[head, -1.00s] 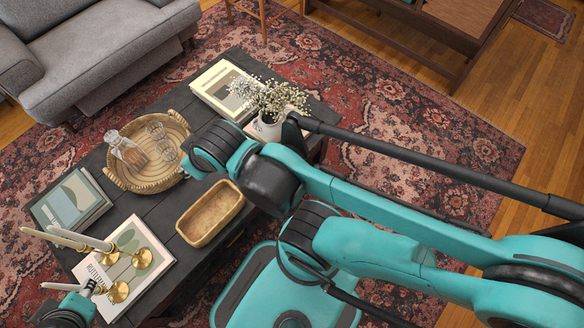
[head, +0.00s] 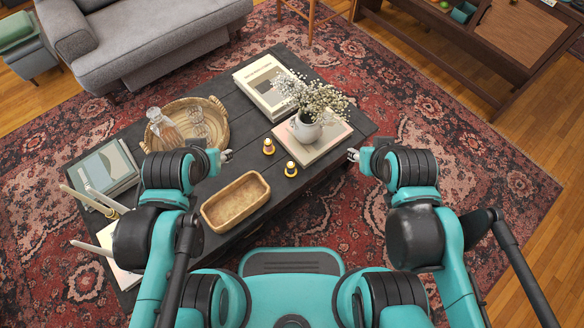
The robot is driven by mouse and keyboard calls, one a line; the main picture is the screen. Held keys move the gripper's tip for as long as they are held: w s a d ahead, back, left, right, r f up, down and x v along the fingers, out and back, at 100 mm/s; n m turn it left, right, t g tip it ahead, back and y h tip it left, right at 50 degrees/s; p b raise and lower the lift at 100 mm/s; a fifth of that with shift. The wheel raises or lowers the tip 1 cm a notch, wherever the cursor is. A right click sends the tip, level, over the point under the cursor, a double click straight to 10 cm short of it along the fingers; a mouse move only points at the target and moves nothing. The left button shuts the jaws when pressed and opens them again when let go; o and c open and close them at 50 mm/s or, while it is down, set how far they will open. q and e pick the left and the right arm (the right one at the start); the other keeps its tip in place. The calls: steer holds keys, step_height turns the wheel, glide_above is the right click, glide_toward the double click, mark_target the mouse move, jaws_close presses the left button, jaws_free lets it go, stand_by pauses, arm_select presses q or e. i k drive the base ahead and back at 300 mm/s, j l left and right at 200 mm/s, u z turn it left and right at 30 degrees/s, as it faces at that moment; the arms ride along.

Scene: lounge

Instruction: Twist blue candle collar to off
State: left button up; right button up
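Two small candle-like objects with gold-orange bases and pale tops stand on the dark coffee table: a farther one (head: 268,146) and a nearer one (head: 291,169). They are too small for me to tell which has a blue collar or how a collar is set. My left gripper (head: 227,155) is over the table, left of both, its small fingertips apart and empty. My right gripper (head: 352,155) is to their right, by the table's right edge, also with fingertips apart and empty. Neither gripper touches the objects.
The coffee table (head: 240,106) also carries a wooden bowl (head: 236,201), a woven tray (head: 181,105) with a decanter and glasses, books, and a white flower vase (head: 306,130). Tall cream candles (head: 90,201) stand at left, partly behind my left arm. A grey sofa (head: 150,45) is behind.

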mark_target(291, 165)
steer(key=k+l+z, duration=0.1)
steer(key=l, duration=0.2)
steer(key=k+l+z, duration=0.1)
steer(key=l, duration=0.25)
steer(key=k+l+z, duration=0.1)
steer(key=l, duration=0.25)
steer(key=k+l+z, duration=0.1)
steer(key=l, duration=0.25)
